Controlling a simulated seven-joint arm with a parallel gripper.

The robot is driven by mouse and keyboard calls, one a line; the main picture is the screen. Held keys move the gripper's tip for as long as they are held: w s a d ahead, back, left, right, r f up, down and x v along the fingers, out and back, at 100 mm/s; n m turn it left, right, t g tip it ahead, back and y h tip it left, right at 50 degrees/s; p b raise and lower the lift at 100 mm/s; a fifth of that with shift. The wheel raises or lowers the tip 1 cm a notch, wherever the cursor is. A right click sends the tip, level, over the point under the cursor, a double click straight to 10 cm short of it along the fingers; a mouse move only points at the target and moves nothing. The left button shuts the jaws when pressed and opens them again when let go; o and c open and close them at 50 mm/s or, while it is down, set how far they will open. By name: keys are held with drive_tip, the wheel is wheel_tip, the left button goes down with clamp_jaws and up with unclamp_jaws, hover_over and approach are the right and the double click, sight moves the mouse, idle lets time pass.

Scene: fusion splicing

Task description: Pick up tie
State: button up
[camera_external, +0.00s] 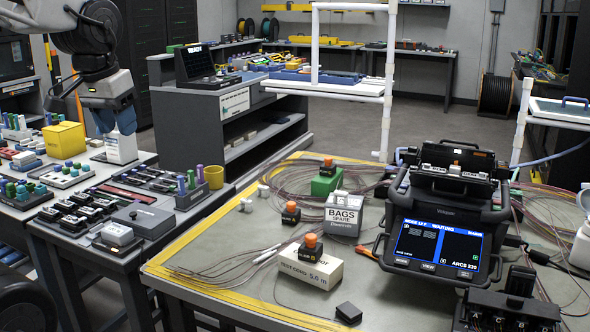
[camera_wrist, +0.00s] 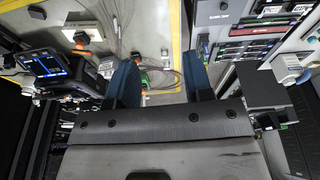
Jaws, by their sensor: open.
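I cannot make out a thing that is clearly the tie in either view. My gripper (camera_external: 115,118) hangs at the upper left in the external view, above the far part of the left bench and beside a yellow box (camera_external: 64,140). In the wrist view my gripper (camera_wrist: 160,82) has its two blue fingers wide apart with nothing between them. Past the fingers the wrist view shows the work table (camera_wrist: 152,22) and its loops of cable (camera_wrist: 162,78). The small items there are too small to tell apart.
The left bench holds fibre tools, a yellow cup (camera_external: 214,177) and a white container (camera_external: 121,150). The grey table carries a splicer (camera_external: 440,225), a BAGS box (camera_external: 345,214), a white block (camera_external: 310,268), orange-topped items, a black block (camera_external: 349,312) and loose cables. A white frame (camera_external: 389,90) stands behind.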

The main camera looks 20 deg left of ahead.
drive_tip(key=w+f+n, duration=0.2)
drive_tip(key=w+n, duration=0.2)
drive_tip(key=w, duration=0.7)
drive_tip(key=n+g, duration=0.3)
drive_tip(key=n, duration=0.9)
hover_over(246, 199)
drive_tip(key=f, duration=2.2)
drive_tip(key=shift+s+f, duration=0.25)
drive_tip(key=shift+s, duration=0.1)
drive_tip(key=shift+w+f, duration=0.2)
drive_tip(key=shift+f, duration=0.1)
drive_tip(key=shift+f, duration=0.1)
drive_tip(key=shift+f, duration=1.25)
drive_tip(key=shift+f, duration=2.55)
